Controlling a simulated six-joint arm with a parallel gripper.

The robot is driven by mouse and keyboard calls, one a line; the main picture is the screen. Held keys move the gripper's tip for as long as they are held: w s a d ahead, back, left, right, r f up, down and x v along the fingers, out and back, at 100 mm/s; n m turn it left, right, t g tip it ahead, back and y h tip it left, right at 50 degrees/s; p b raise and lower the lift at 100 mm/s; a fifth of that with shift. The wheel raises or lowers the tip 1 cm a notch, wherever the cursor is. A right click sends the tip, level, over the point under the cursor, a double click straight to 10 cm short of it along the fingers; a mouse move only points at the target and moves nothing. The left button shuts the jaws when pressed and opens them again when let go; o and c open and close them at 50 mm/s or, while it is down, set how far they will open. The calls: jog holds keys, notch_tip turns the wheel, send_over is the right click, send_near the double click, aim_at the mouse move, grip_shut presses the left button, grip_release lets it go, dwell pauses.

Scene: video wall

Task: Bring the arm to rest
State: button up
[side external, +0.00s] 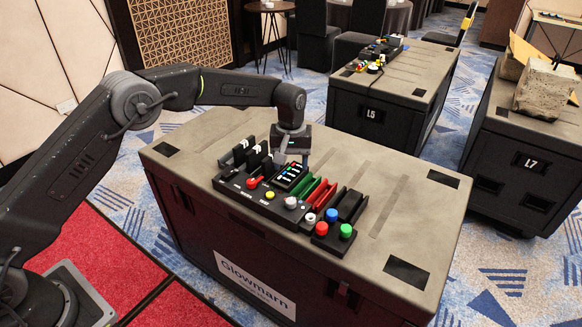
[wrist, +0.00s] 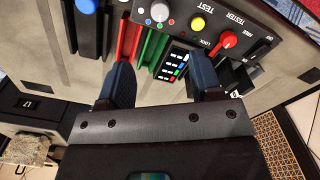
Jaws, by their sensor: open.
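My gripper (side external: 293,158) points down over the black control panel (side external: 262,203) on the dark case, near the small screen module with coloured marks (side external: 288,178). In the wrist view my gripper (wrist: 166,85) shows its two fingers spread apart, with the screen module (wrist: 174,66) seen between them and nothing held. I cannot tell how far the fingertips are above the panel.
The panel carries a red knob (side external: 253,182), a yellow button (side external: 269,195) and green (side external: 309,188) and red (side external: 327,196) bars. Coloured buttons (side external: 346,230) stand at its right. The case top (side external: 400,215) is clear on the right. Cases L5 (side external: 372,113) and L7 (side external: 530,162) stand behind.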

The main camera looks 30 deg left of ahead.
jog(key=s+a+r+m+t, duration=0.1)
jog(key=s+a+r+m, duration=0.1)
jog(key=s+r, duration=0.7)
jog(key=s+a+r+m+t, duration=0.1)
jog(key=s+a+r+t, duration=0.15)
jog(key=s+r, duration=0.6)
jog(key=s+a+r+m+t, duration=0.1)
jog(key=s+a+m+t, duration=0.1)
jog(key=s, duration=1.7)
jog(key=shift+s+a+r+m, duration=0.15)
jog(key=shift+s+a+m, duration=0.2)
jog(key=shift+a+m, duration=0.25)
